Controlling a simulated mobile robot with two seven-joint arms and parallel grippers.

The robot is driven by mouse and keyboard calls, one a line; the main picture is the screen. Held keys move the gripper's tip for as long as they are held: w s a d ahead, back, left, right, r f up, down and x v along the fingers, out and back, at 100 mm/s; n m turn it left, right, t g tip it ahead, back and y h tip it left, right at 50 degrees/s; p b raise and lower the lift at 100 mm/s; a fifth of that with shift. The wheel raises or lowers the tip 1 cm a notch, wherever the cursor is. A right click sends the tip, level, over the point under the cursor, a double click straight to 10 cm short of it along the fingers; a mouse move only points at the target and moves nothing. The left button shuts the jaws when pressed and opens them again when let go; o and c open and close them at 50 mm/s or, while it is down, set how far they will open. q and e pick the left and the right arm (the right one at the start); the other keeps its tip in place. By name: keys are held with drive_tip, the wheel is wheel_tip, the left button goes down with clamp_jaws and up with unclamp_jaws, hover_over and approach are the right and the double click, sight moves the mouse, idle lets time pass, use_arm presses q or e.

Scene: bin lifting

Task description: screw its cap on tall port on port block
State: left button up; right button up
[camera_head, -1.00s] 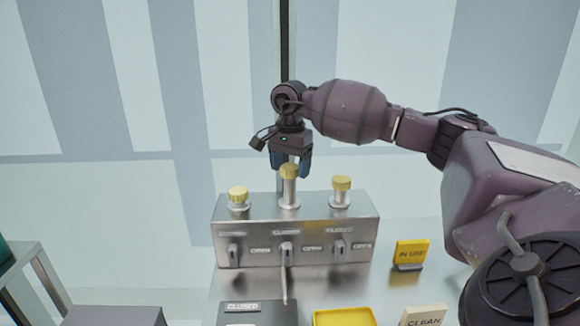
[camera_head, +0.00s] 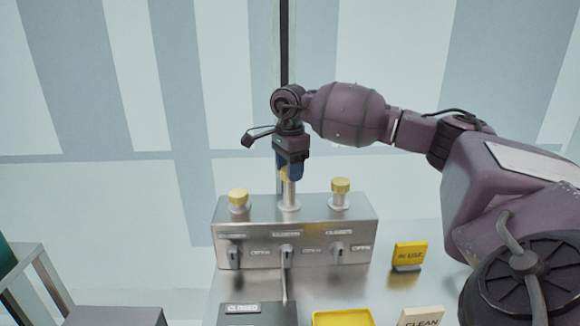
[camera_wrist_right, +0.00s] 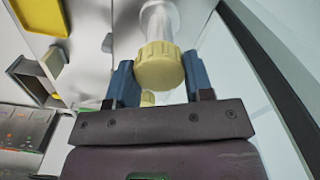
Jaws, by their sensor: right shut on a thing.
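The metal port block (camera_head: 300,222) stands on the table with three ports in a row on top. The tall port (camera_head: 290,196) is the middle one. Its yellow cap (camera_head: 284,174) sits at the top of the port, mostly hidden by my right gripper (camera_head: 289,172) in the head view. In the right wrist view the ribbed yellow cap (camera_wrist_right: 159,66) lies between the blue fingers of my right gripper (camera_wrist_right: 158,82), with the pale port (camera_wrist_right: 157,20) beyond it. My right gripper is shut on the cap from above. My left gripper is not in view.
Shorter ports beside it carry yellow caps, left (camera_head: 238,196) and right (camera_head: 341,186). Several levers line the block's front. A yellow "IN USE" sign (camera_head: 410,255), a "CLEAN" sign (camera_head: 422,315), a yellow tray (camera_head: 343,318) and a dark "CLOSED" plate (camera_head: 243,309) are nearby.

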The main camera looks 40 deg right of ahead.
drive_tip(key=m, duration=0.4)
drive_tip(key=shift+p, duration=0.35)
drive_tip(key=shift+m, duration=1.5)
drive_tip(key=o, duration=0.8)
